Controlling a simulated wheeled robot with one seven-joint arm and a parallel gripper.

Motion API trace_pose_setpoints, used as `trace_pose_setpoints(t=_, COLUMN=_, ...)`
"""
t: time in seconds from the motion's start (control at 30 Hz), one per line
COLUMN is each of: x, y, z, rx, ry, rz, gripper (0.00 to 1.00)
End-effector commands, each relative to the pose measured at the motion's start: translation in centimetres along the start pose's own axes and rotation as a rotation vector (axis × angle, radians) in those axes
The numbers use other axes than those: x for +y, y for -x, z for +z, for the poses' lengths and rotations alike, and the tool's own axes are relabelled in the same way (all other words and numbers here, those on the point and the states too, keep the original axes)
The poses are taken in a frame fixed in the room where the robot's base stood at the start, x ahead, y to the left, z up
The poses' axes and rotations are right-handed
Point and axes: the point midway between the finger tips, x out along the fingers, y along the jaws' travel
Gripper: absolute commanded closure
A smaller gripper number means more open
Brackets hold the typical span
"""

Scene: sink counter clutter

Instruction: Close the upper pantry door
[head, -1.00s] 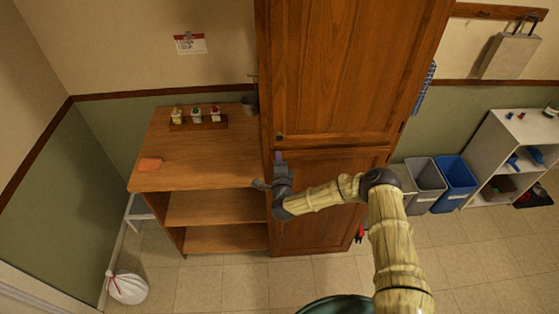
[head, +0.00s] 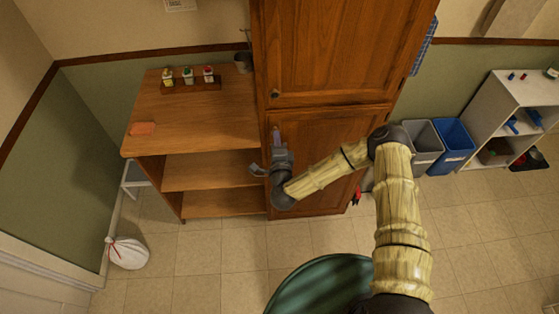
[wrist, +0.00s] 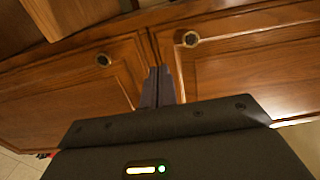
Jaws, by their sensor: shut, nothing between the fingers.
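The upper pantry door (head: 325,45) is the tall wooden panel of the cabinet, with a small round knob (head: 275,93) near its lower left corner. It looks flush with the cabinet; a very small gap cannot be ruled out. In the wrist view the upper door (wrist: 260,75) is on the right with its knob (wrist: 190,38), beside a narrow seam. The lower door (head: 335,135) looks closed too. My gripper (head: 277,133) is shut and empty, below the upper knob and in front of the lower door. In the wrist view its fingers (wrist: 158,88) overlap the seam area.
A wooden shelf unit (head: 215,115) stands left of the pantry, with several small jars and an orange block (head: 142,128) on top. Grey and blue bins (head: 453,140) and a white shelf stand right. A white bag (head: 127,253) lies on the otherwise fairly open floor.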

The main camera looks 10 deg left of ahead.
Motion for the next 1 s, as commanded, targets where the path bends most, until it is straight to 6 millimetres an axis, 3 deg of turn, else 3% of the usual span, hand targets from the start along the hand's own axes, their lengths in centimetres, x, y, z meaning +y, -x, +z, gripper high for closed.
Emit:
trace_pose_setpoints(t=0.3, x=0.3, y=5.5, z=0.1, rx=-0.004, ry=-0.002, rz=0.003, gripper=1.0)
trace_pose_setpoints(t=0.43, x=0.2, y=7.0, z=0.0, rx=-0.002, ry=0.0, rz=0.002, gripper=1.0)
trace_pose_setpoints(t=1.0, x=0.0, y=7.5, z=0.0, rx=0.0, ry=0.0, rz=0.001, gripper=1.0)
